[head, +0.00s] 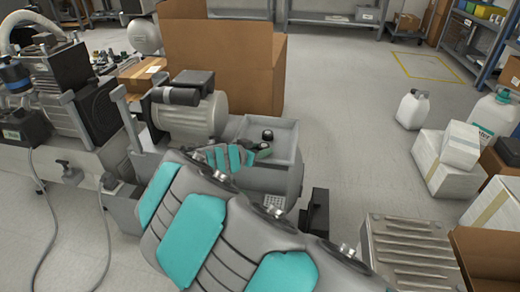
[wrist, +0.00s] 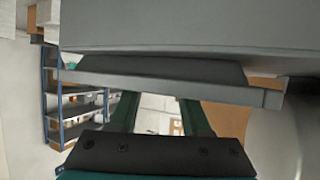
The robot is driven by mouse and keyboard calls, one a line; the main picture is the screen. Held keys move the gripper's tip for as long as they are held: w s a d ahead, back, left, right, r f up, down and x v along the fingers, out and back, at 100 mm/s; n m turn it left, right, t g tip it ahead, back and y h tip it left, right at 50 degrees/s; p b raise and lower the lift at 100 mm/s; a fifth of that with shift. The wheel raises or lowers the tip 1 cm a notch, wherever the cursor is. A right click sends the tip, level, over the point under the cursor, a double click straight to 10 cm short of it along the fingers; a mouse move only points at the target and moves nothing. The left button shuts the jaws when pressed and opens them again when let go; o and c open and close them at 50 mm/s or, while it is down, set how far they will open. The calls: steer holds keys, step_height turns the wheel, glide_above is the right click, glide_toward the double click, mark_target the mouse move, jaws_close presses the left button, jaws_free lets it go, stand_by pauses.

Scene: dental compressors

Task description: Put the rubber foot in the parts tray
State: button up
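The parts tray (head: 285,138) is a shallow grey tray on top of a grey unit in the middle of the head view. The rubber foot (head: 267,135), a small dark round piece, shows inside the tray. My gripper (head: 262,149) is low over the tray's near side, just in front of the foot. In the wrist view my gripper (wrist: 160,100) has its two dark green fingers apart, with bright background between them. A grey bar-like edge hides the fingertips there. I cannot make out the foot in the wrist view.
A motor-like compressor (head: 190,112) stands left of the tray. A large open cardboard box (head: 225,60) rises behind it. A ribbed metal unit (head: 410,250) is at the lower right. White jugs (head: 412,108) and boxes stand further right. Open floor (head: 345,120) lies right of the tray.

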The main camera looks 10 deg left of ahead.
steer(key=shift+d+f, duration=0.1)
steer(key=shift+f, duration=0.15)
steer(key=shift+r+p, duration=0.25)
steer(key=shift+p, duration=0.3)
steer(key=v, duration=1.2)
steer(key=shift+r+p, duration=0.15)
steer(key=shift+p, duration=0.15)
